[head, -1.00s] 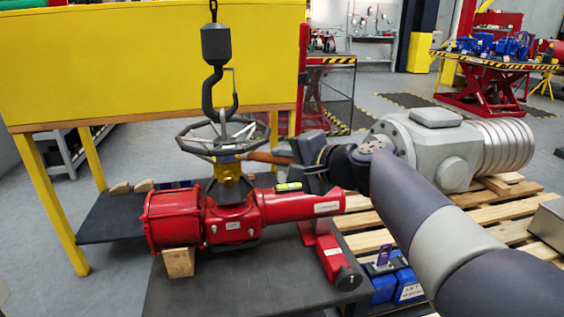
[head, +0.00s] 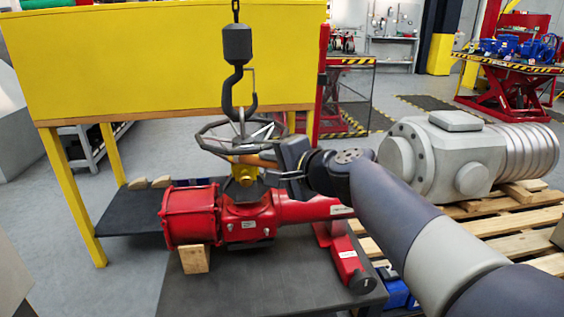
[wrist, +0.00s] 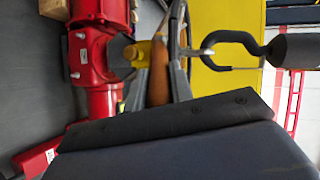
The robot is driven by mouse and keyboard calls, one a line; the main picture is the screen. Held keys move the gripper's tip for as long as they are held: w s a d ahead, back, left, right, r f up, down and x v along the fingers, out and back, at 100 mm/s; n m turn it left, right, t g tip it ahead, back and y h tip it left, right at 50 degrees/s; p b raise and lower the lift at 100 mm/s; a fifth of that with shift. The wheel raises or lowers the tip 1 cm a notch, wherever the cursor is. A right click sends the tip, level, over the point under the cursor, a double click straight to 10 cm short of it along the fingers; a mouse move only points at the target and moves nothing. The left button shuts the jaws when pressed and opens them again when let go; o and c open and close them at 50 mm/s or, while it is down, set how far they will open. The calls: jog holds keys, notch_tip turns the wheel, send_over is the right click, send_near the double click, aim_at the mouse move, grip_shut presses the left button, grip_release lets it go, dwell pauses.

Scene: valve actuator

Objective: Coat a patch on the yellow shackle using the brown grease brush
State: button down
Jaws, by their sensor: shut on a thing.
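The yellow shackle (head: 244,178) shows below the handwheel, on top of the red valve actuator (head: 240,215). It also shows in the wrist view (wrist: 143,50), left of the brush tip. My gripper (head: 276,156) is shut on the brown grease brush (head: 262,161) and comes in from the right. In the wrist view the brush's brown handle (wrist: 159,75) lies between the dark fingers and points towards the shackle. The brush end is at or close beside the shackle; I cannot tell whether they touch.
The grey handwheel (head: 240,134) surrounds the working spot, and a dark crane hook (head: 237,75) hangs above it. A yellow panel (head: 120,65) stands behind. A grey motor (head: 465,160) rests on pallets at right. The black bench top (head: 250,285) is clear in front.

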jog(key=shift+r, duration=0.25)
jog(key=shift+s+d+f, duration=0.1)
jog(key=shift+s+d, duration=0.1)
jog(key=shift+s, duration=0.75)
jog(key=shift+s+d, duration=0.25)
jog(key=shift+s, duration=0.75)
jog(key=shift+s+d+f, duration=0.1)
jog(key=shift+s+d, duration=0.1)
jog(key=shift+s, duration=0.75)
jog(key=s, duration=0.3)
jog(key=shift+d, duration=0.35)
jog(key=shift+w+r, duration=0.1)
jog(key=shift+w, duration=0.05)
